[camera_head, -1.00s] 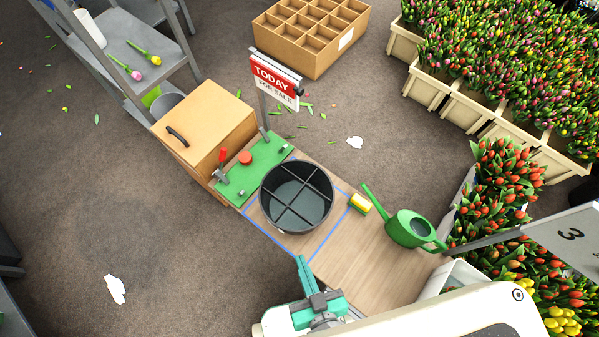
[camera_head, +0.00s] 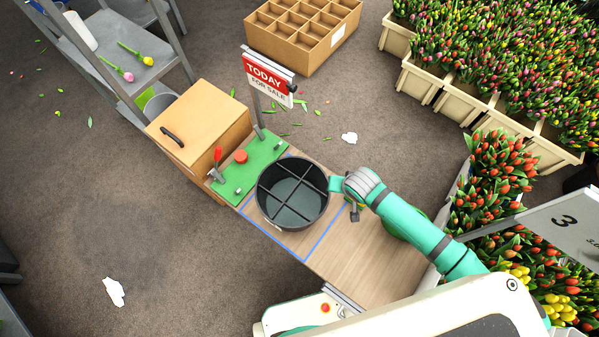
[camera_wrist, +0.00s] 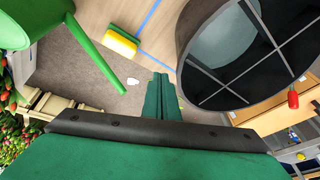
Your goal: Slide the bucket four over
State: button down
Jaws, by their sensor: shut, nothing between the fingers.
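The bucket (camera_head: 291,224) is a round dark pail with a black cross divider and a dark inside. It stands upright on the wooden bench, inside a blue tape outline (camera_head: 321,242). My gripper (camera_head: 336,184) is at the bucket's right side in the head view, very close to its wall; I cannot tell whether it touches. In the wrist view my gripper (camera_wrist: 161,84) shows green fingers together and empty, with the bucket (camera_wrist: 188,38) to their right and above.
A yellow-green sponge (camera_wrist: 121,42) and the watering can (camera_wrist: 84,37) are near my arm. A green board (camera_head: 262,163) with a red-handled clamp, a wooden box (camera_head: 199,112) and the TODAY sign (camera_head: 264,76) lie beyond the bucket. Bare bench (camera_head: 369,270) shows at the front right.

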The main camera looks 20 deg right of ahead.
jog(key=shift+m+g, duration=0.8)
jog(key=w+a, duration=0.1)
jog(key=w, duration=0.1)
jog(key=w+a+r, duration=0.1)
jog(key=w, duration=0.1)
jog(key=w+a+r, duration=0.1)
jog(key=w+a, duration=0.1)
jog(key=w, duration=0.1)
jog(key=w+a+r+m+g, duration=0.2)
jog(key=w+a, duration=0.2)
jog(key=a, duration=0.4)
notch_tip(320, 180, down, 9)
jog(key=shift+d, duration=0.15)
jog(key=shift+s+a, duration=0.7)
jog(key=shift+s, duration=0.15)
